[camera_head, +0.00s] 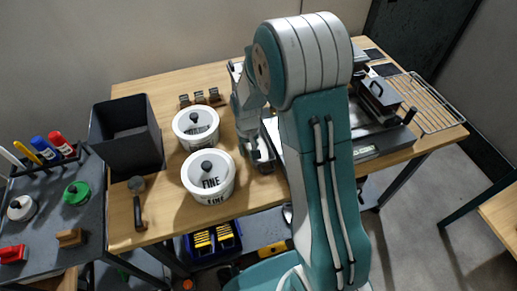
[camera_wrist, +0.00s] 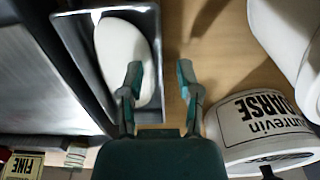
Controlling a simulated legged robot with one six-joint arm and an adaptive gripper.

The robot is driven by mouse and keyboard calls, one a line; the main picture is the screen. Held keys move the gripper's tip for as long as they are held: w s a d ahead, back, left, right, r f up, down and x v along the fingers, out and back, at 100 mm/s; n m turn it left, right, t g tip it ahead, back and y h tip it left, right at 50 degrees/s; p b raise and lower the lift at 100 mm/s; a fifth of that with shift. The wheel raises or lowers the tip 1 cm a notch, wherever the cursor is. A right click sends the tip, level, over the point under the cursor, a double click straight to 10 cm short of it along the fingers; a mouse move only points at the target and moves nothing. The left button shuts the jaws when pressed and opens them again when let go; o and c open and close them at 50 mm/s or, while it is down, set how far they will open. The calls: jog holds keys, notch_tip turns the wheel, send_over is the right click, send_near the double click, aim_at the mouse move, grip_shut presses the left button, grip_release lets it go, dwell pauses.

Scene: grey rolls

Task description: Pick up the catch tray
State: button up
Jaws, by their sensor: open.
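In the wrist view, a grey metal tray (camera_wrist: 72,48), which I take for the catch tray, holds a smooth white rounded object (camera_wrist: 115,50). My gripper (camera_wrist: 160,76) is open, with its fingers apart and nothing between them that I can tell is gripped. The left finger is over the tray's inside, in front of the white object. The right finger is beyond the tray's right wall, over the wood. In the head view my gripper (camera_head: 262,158) is low over the table, right of the white tubs. My arm hides most of the tray there.
A white tub marked COARSE (camera_wrist: 262,125) is close on the gripper's right. In the head view, a tub marked FINE (camera_head: 208,178), another white tub (camera_head: 196,127) and a black bin (camera_head: 126,135) are left. A dark machine (camera_head: 380,105) and wire rack (camera_head: 425,105) are right.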

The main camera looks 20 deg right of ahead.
jog(key=shift+a+f, duration=0.15)
jog(key=shift+f, duration=0.6)
grip_shut()
jog(key=shift+r, duration=0.1)
jog(key=shift+r, duration=0.5)
notch_tip(320, 180, up, 2)
jog(key=shift+r, duration=0.2)
jog(key=s+a+r, duration=0.6)
jog(key=s+r, duration=0.3)
jog(key=s, duration=0.3)
jog(key=shift+s+a+r, duration=0.2)
jog(key=shift+a, duration=0.15)
